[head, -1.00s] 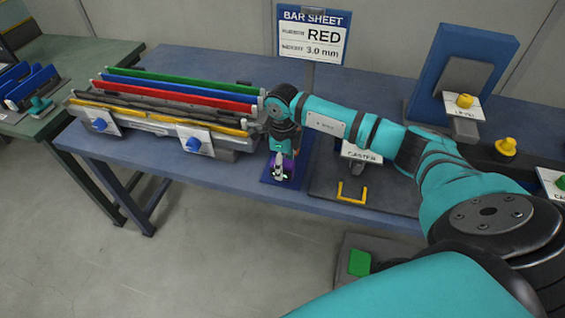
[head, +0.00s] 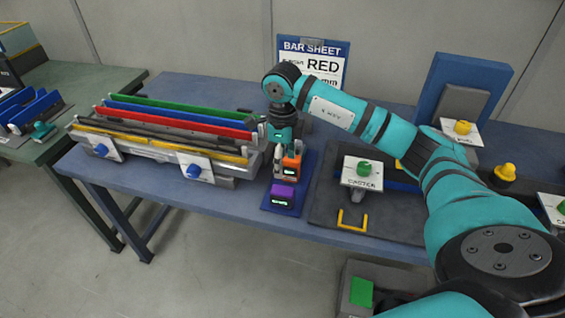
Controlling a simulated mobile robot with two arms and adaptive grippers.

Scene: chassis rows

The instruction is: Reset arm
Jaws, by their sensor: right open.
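My right arm reaches in from the right. Its gripper (head: 288,162) points down above the blue mat (head: 303,170) in the middle of the blue table, with its jaws open. An orange block-like device (head: 292,169) shows right at the fingertips; I cannot tell whether they touch it. A purple device (head: 283,194) with a small display stands on the mat just in front, clear of the fingers. My left gripper is not in view.
A rack (head: 185,120) with green, blue, red and yellow bars stands close to the left. A bar sheet sign (head: 313,65) reading RED rises behind my arm, partly hidden. A caster fixture (head: 362,172) and a dark tray (head: 385,222) lie to the right.

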